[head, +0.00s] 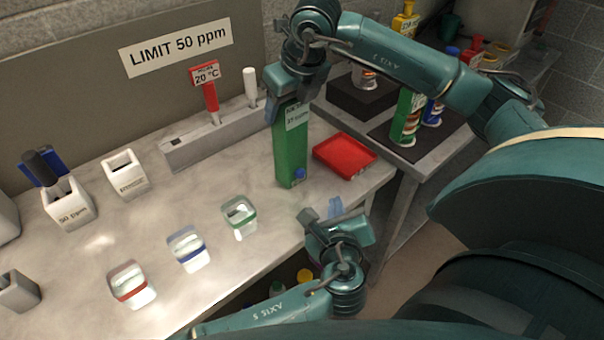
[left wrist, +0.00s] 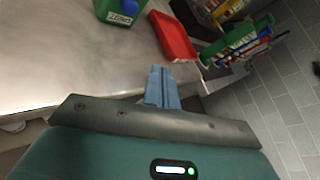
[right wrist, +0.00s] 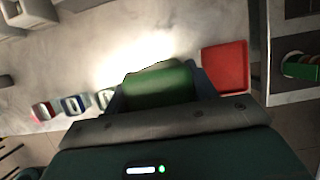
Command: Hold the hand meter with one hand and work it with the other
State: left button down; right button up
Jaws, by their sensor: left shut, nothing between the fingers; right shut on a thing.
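The green hand meter (head: 291,146) hangs upright above the bench, with a pale display at its top and a blue button (head: 299,174) near its lower end. My right gripper (head: 289,98) is shut on the meter's upper part from above. In the right wrist view the meter (right wrist: 158,84) fills the space between the fingers. My left gripper (head: 335,208) is shut and empty by the bench's front edge, below and right of the meter, apart from it. Its closed blue fingers (left wrist: 162,87) point toward the red tray side in the left wrist view, where the meter's lower end (left wrist: 118,12) shows at the top.
A red tray (head: 345,156) lies right of the meter. Jars with green (head: 239,216), blue (head: 189,249) and red (head: 132,285) bands stand along the front left. A grey rack (head: 215,135) with a red probe (head: 208,95) stands behind. A gap separates the bench from the right-hand table.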

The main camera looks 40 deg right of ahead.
pick_arm(q)
jog(key=w, duration=0.7)
jog(key=shift+w+a, duration=0.1)
jog(key=shift+a, duration=0.2)
jog(key=shift+w, duration=0.1)
dwell(1.6)
jog(key=shift+w, duration=0.3)
jog(key=shift+w, duration=0.55)
dwell(0.7)
jog(key=shift+s, duration=1)
jog(key=shift+s+d, duration=0.2)
jog(key=shift+s, duration=2.3)
